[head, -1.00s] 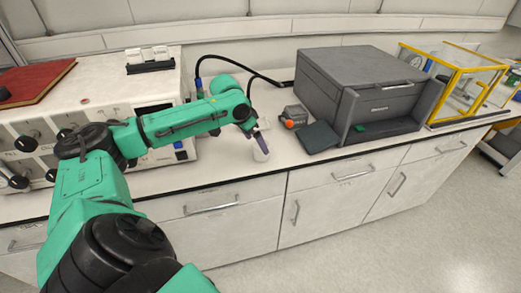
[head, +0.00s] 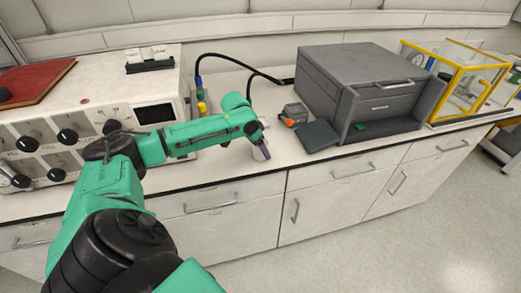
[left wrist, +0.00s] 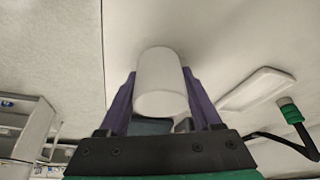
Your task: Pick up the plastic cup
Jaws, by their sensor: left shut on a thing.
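The plastic cup is white and plain. In the left wrist view the cup (left wrist: 160,82) stands between the two purple fingers of my left gripper (left wrist: 161,100), which is shut on it. In the head view my left gripper (head: 262,147) is small, at the counter's front edge, and the cup (head: 259,154) is mostly hidden behind the fingers. I cannot tell from the head view whether the cup touches the counter. My right gripper is in neither view.
The white counter (head: 235,165) holds a knobbed reactor unit (head: 110,100) at left, a dark grey box machine (head: 345,75) at right, and a small grey device with an orange part (head: 292,119). A yellow-framed case (head: 465,85) stands far right.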

